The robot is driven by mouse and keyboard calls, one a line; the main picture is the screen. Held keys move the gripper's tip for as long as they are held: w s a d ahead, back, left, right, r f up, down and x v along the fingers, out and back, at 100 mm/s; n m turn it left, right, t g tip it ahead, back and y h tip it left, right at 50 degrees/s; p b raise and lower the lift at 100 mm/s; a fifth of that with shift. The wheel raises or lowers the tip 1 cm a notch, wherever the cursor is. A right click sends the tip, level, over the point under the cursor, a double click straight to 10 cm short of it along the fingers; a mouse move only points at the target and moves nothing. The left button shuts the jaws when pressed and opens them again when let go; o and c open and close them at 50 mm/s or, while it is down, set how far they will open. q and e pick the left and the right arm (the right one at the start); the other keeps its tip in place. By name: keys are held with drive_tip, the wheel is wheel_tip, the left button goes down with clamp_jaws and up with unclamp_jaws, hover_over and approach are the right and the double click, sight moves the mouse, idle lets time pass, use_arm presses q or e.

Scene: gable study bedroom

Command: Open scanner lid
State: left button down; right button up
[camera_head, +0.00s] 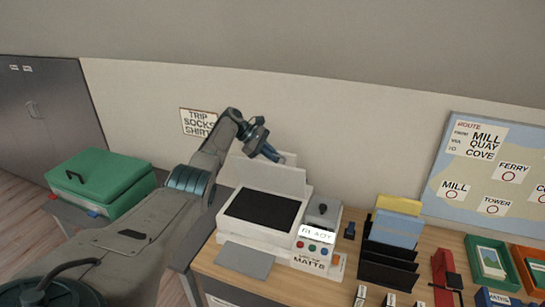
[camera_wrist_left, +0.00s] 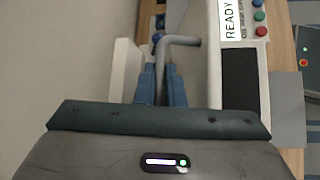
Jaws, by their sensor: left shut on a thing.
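The scanner (camera_head: 228,232) is a white box on the desk with a dark glass bed (camera_head: 262,210) uncovered. Its white lid (camera_head: 270,178) stands raised, roughly upright, along the back edge; it also shows edge-on in the left wrist view (camera_wrist_left: 124,72). My left gripper (camera_head: 274,156) is at the lid's top edge. In the left wrist view its blue fingers (camera_wrist_left: 163,72) are shut on a grey bar handle (camera_wrist_left: 184,41) beside the lid. The fingers partly hide the handle. A display on the scanner's panel (camera_wrist_left: 232,19) reads READY. My right gripper is not in view.
A green case (camera_head: 105,182) sits at left. Right of the scanner are a black file rack (camera_head: 387,271), a red item (camera_head: 443,275) and green and orange trays. A wall with a route board (camera_head: 485,180) stands close behind. A grey flap (camera_head: 245,260) lies before the scanner.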

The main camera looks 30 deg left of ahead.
use_arm(q)
drive_tip(key=shift+w, duration=0.1)
drive_tip(key=shift+f, duration=0.1)
idle(0.3)
drive_tip(key=c, duration=1.5)
unclamp_jaws()
drive_tip(key=shift+c, duration=0.2)
drive_tip(key=shift+a, duration=0.1)
drive_tip(key=b+v, duration=0.3)
drive_tip(key=v, duration=0.7)
drive_tip(key=shift+a+r, duration=0.25)
